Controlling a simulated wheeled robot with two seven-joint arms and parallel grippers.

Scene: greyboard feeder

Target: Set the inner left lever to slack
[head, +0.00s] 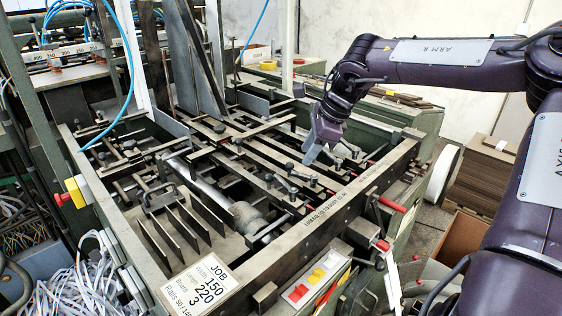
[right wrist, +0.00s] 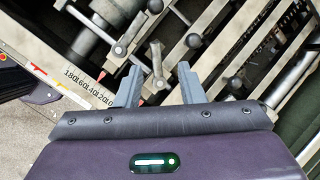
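Several small metal clamp levers with ball knobs sit along the parallel rails of the feeder; one lever (head: 291,168) shows left of my right gripper in the head view. In the right wrist view, one lever (right wrist: 121,44) stands left of centre and another lever (right wrist: 156,60) lies just beyond the gap between the fingers. I cannot tell for sure which is the inner left one. My right gripper (head: 312,152) hangs above the rails; in the right wrist view its two grey fingers (right wrist: 160,86) are apart with nothing between them. My left gripper is not in view.
The feeder's front beam (head: 325,208) carries a printed scale, which shows in the right wrist view (right wrist: 88,86). Upright metal plates (head: 190,55) stand at the back. A red-handled lever (head: 392,204) sticks out at right.

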